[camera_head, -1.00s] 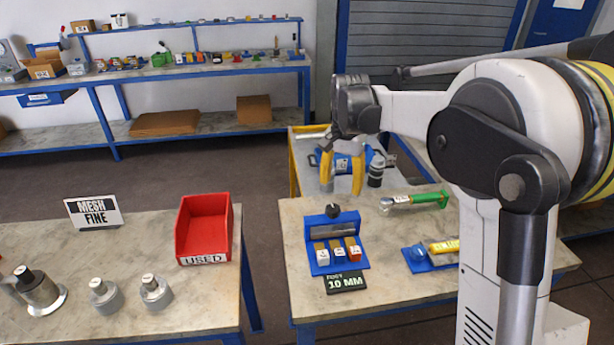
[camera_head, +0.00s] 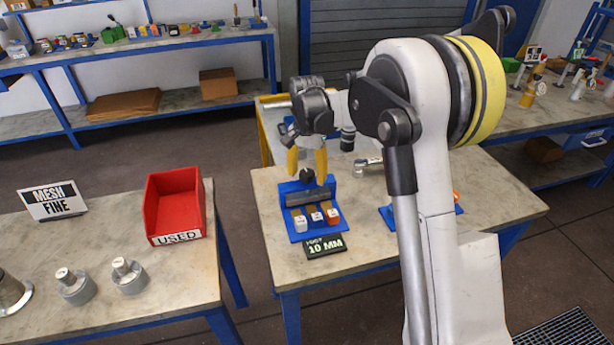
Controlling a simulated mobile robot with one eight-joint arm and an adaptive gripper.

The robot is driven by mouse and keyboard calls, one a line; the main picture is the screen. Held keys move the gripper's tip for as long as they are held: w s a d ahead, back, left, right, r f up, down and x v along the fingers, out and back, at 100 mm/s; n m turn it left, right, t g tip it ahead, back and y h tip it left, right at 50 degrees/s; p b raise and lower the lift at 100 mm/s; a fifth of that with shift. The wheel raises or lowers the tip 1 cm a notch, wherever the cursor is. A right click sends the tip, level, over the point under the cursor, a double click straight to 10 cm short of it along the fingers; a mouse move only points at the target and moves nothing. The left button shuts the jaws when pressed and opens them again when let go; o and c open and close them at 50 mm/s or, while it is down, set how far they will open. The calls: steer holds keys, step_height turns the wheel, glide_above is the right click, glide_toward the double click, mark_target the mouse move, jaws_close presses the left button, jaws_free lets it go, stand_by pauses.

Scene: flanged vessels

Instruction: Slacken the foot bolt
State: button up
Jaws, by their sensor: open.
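My gripper (camera_head: 307,162), with two yellow fingers, points down and is open. In the picture its fingertips are just above the black knob (camera_head: 307,177) at the back of a blue holder (camera_head: 291,228); I cannot tell how high. The holder has three blocks along its front: white (camera_head: 300,224), white with a dark label (camera_head: 317,219) and orange-red (camera_head: 333,216). A dark sign (camera_head: 326,245) in front reads 10 MM. A ratchet wrench's metal head (camera_head: 367,163) shows behind it; my arm hides its handle. I cannot make out a foot bolt.
A red USED bin (camera_head: 172,208) and a MESH FINE sign (camera_head: 52,200) are on the left table, with grey flanged pieces (camera_head: 76,286). A gap of floor separates the two tables. The front of the right table (camera_head: 290,265) is bare.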

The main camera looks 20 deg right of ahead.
steer(key=c, duration=1.2)
steer(key=shift+c, duration=0.2)
